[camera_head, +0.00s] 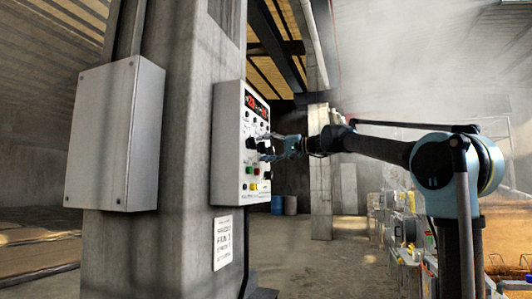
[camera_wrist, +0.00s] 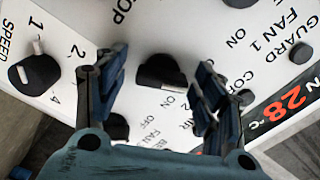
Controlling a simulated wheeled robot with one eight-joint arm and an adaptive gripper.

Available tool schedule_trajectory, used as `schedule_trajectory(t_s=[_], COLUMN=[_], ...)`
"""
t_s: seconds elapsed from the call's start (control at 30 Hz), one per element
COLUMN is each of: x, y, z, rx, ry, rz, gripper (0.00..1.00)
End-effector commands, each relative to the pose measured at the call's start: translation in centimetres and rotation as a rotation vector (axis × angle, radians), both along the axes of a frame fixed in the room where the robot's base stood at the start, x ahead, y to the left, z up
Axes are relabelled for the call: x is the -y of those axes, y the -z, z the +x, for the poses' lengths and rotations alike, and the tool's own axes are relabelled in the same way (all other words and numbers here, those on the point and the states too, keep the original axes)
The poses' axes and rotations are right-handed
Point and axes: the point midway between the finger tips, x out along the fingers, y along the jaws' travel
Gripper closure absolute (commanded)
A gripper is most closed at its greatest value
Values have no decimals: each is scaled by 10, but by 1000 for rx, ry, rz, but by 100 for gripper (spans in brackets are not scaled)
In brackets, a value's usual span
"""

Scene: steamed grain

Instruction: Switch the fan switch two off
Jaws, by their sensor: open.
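A white control panel (camera_head: 229,145) is mounted on a concrete pillar, its face with knobs and coloured buttons turned to the right. In the wrist view, a black rotary switch (camera_wrist: 162,73) with a pale pointer mark sits in the middle, between my gripper's (camera_wrist: 163,62) two blue fingers. The fingers are apart, one on each side of the switch; whether they touch it I cannot tell. ON and OFF labels show near this switch, but its name is not readable. In the head view my gripper (camera_head: 266,148) is at the panel's face.
A black speed dial (camera_wrist: 35,74) is at the left in the wrist view. A switch (camera_wrist: 239,3) near the FAN 1 label is at the top. A red 28 °C display (camera_wrist: 282,107) is at right. A grey box (camera_head: 114,134) hangs on the pillar's left.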

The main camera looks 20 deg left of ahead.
Motion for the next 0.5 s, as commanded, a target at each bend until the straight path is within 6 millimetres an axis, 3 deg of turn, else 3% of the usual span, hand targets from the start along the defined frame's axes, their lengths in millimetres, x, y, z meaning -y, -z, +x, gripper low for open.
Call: schedule_trajectory(t_s=[0.03,0.2,0.5], x=[0,0,0], y=[0,0,1], z=[0,0,0], rx=[0,0,55], ry=[0,0,0], rz=[0,0,-7], gripper=[43,81,81])
